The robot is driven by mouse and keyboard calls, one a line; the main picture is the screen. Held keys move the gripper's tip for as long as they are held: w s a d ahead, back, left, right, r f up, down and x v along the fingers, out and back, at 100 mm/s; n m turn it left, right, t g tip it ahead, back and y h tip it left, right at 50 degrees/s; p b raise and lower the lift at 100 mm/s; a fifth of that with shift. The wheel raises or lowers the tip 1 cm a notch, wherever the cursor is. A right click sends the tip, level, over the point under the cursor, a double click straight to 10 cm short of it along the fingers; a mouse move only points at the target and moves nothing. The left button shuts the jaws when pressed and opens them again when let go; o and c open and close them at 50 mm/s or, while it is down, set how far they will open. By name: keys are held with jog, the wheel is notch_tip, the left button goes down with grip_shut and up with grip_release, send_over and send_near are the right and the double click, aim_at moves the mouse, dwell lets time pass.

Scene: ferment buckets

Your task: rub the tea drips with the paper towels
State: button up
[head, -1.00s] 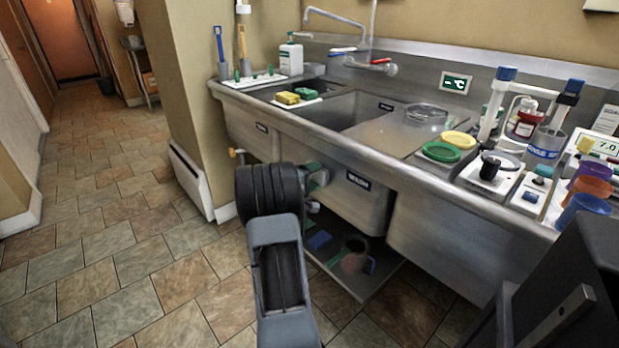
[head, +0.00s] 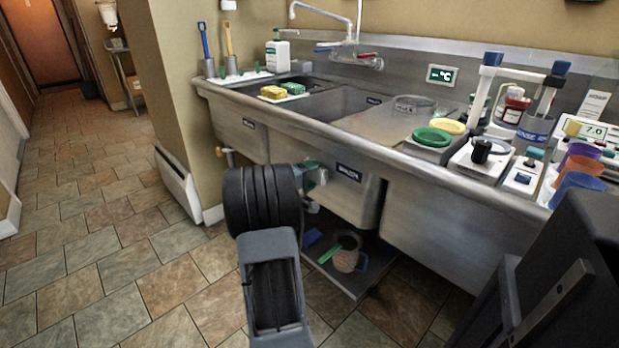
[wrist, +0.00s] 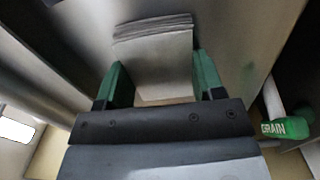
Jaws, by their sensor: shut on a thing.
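My gripper (wrist: 162,82) has green fingers on either side of a stack of folded, pale paper towels (wrist: 153,52) in the wrist view. It is shut on the stack, which sticks out beyond the fingertips. In the head view my arm hides most of the gripper, low in front of the sink's front. I cannot make out any tea drips in either view.
The steel sink counter (head: 455,190) runs across the right. A green-labelled pipe (wrist: 287,128) is right of my gripper. Tiled floor (head: 110,240) is clear at left.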

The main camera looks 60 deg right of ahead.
jog(key=w+d+b, duration=0.1)
jog(key=w+d, duration=0.1)
jog(key=w, duration=0.4)
jog(key=shift+w+d+b, duration=0.15)
jog(key=shift+w+b, duration=0.15)
jog(key=shift+w, duration=0.1)
dwell(0.5)
jog(key=b+v, duration=0.2)
jog(key=v, duration=0.4)
jog(key=shift+b, duration=0.35)
jog(key=shift+b+v, duration=0.4)
jog(key=shift+v, duration=1.05)
